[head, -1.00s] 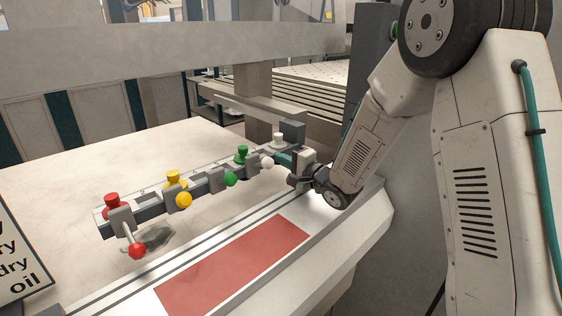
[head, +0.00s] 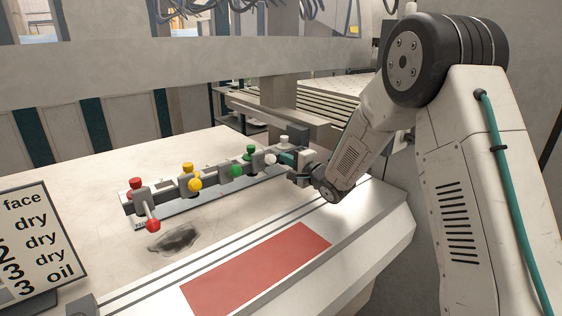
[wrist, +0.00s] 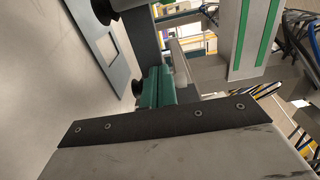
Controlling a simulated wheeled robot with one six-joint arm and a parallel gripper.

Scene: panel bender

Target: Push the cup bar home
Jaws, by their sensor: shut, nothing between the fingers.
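The cup bar (head: 211,181) is a dark grey rail carrying red, yellow, green and white caps with matching ball-ended levers. It lies across the pale table from lower left to upper right in the head view. My gripper (head: 289,157) is shut and empty, at the bar's right end beside the white cap. Its teal fingers also show in the wrist view (wrist: 156,88), close to a dark grey upright piece. My arm and wrist hide part of that end, so I cannot tell whether the fingers touch the bar.
A dark oily patch (head: 176,240) lies on the table in front of the bar. A red rectangle (head: 256,270) marks the front ledge. A sign (head: 38,240) stands at the left. A grey machine beam (head: 200,65) crosses behind. A plate with a square opening (wrist: 104,48) shows in the wrist view.

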